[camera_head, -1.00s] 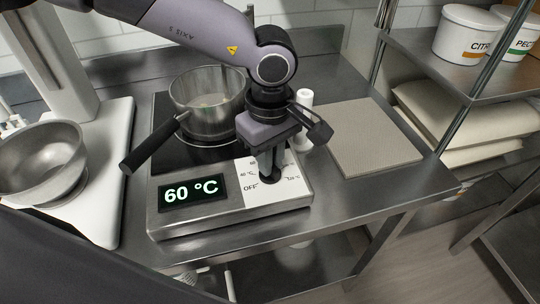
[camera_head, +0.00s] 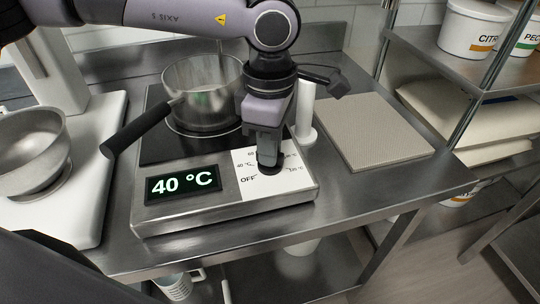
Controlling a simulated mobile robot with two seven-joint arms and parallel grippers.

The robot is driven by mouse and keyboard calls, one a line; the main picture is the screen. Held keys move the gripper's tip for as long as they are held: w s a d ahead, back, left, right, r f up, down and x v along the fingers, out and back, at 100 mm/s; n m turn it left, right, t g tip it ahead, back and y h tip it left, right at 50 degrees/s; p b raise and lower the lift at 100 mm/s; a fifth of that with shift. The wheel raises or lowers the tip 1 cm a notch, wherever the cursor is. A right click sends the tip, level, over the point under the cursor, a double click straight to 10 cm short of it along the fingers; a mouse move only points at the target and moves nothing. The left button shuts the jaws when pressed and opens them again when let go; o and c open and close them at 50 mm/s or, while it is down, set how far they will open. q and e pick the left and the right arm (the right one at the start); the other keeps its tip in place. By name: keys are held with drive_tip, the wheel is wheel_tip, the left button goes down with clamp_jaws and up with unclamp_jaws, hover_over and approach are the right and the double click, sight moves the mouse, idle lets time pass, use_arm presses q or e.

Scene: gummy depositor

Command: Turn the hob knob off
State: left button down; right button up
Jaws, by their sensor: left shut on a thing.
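The hob (camera_head: 225,208) stands on the steel counter. Its display (camera_head: 182,184) reads 40 °C. A white dial plate (camera_head: 248,190) with OFF and temperature marks sits on the right of its front panel. My left gripper (camera_head: 268,162) points down over the dial plate and is shut on the dark hob knob (camera_head: 270,169). The fingers hide most of the knob, so its pointer cannot be made out. My right gripper is not in view.
A steel pot (camera_head: 203,92) with a black handle stands on the hob behind the gripper. A white cylinder (camera_head: 304,108) stands close right of the gripper. A grey mat (camera_head: 375,132) lies further right. A metal bowl (camera_head: 30,150) is at the left.

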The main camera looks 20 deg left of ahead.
use_arm(q)
drive_tip(key=shift+f+n+b, duration=0.25)
drive_tip(key=shift+n+b, duration=0.5)
drive_tip(key=shift+n, duration=0.25)
drive_tip(key=shift+n+b, duration=0.45)
drive_tip(key=shift+n, duration=0.05)
drive_tip(key=n+b, duration=0.2)
drive_tip(key=n, duration=0.1)
drive_tip(key=shift+r+n+b, duration=0.1)
drive_tip(key=shift+n+b, duration=0.7)
drive_tip(key=shift+n, duration=0.3)
drive_tip(key=shift+r+n+b, duration=0.1)
drive_tip(key=shift+n+b, duration=0.25)
drive_tip(key=shift+n, duration=0.85)
drive_tip(key=shift+r+b, duration=0.1)
drive_tip(key=shift+b, duration=0.25)
drive_tip(key=shift+n, duration=0.3)
drive_tip(key=c, duration=1.1)
unclamp_jaws()
drive_tip(key=shift+c, duration=0.2)
